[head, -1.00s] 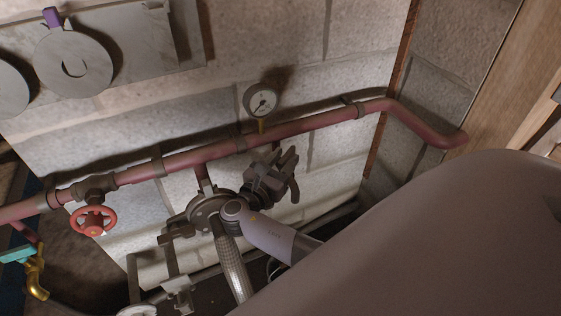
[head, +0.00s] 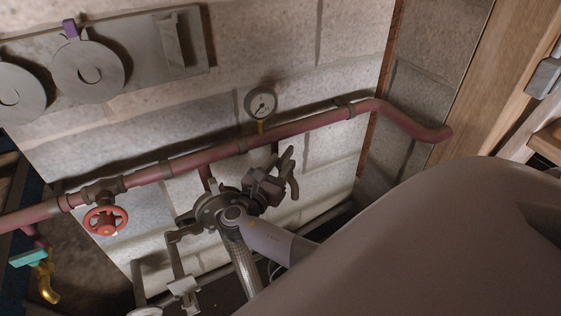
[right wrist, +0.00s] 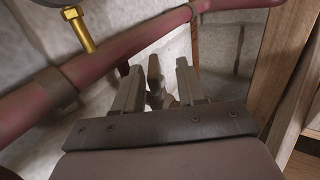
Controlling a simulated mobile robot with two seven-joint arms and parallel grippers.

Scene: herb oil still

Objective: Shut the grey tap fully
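My right gripper (head: 288,172) is below the red pipe, close to the block wall, right of a round flange. In the right wrist view its two fingers (right wrist: 158,86) stand apart. A small brownish-grey upright piece (right wrist: 153,72) shows between them, with a gap on either side. It may be the grey tap's handle, but the gripper hides most of that spot and I cannot tell how far the tap is turned. My left gripper is not in view.
The red pipe (head: 218,152) runs along the wall with a gauge (head: 260,103) above it. A red handwheel (head: 105,220) and a yellow tap with a teal handle (head: 28,258) are at left. A wooden post (head: 465,90) stands at right.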

